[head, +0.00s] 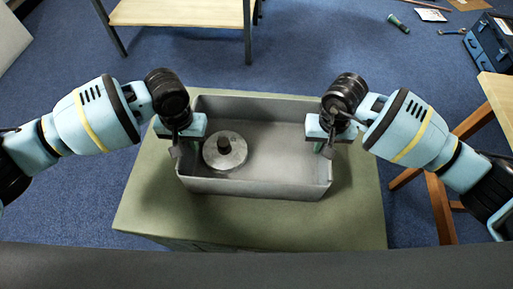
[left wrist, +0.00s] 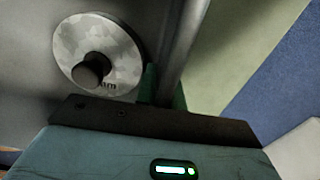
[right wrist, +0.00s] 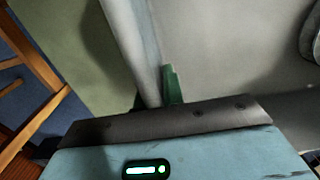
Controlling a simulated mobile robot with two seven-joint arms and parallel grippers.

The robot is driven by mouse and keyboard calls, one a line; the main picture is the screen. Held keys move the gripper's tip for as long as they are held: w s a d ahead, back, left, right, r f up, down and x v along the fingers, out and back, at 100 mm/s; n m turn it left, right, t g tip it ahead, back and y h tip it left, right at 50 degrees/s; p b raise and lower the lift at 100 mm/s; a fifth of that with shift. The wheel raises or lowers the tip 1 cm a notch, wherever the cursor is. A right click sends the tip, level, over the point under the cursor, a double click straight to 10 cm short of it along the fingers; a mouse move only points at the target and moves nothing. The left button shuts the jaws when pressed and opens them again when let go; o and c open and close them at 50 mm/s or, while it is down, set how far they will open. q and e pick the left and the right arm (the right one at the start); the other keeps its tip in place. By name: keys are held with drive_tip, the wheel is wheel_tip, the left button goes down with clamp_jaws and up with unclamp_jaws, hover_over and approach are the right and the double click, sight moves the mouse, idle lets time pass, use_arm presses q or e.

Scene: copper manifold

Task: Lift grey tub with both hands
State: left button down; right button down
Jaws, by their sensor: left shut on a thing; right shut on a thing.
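The grey tub (head: 255,187) is an open rectangular box over the green cabinet top. A round grey disc with a dark knob (head: 232,159) lies inside it at the left; it also shows in the left wrist view (left wrist: 120,52). My left gripper (head: 187,145) is shut on the tub's left wall, whose rim (left wrist: 184,48) runs between the fingers in the left wrist view. My right gripper (head: 327,143) is shut on the tub's right wall, with the rim (right wrist: 130,45) between its fingers in the right wrist view. I cannot tell whether the tub's base touches the cabinet.
The green cabinet top (head: 350,215) is bare around the tub. A wooden table (head: 180,12) stands at the back. A wooden stand (head: 440,200) and a blue toolbox (head: 488,45) are at the right. A green torch (head: 399,24) lies on the blue carpet.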

use_arm(q)
drive_tip(key=shift+w+r, duration=0.1)
drive_tip(key=shift+r, duration=0.05)
use_arm(e)
drive_tip(key=shift+w+r, duration=0.1)
idle(0.7)
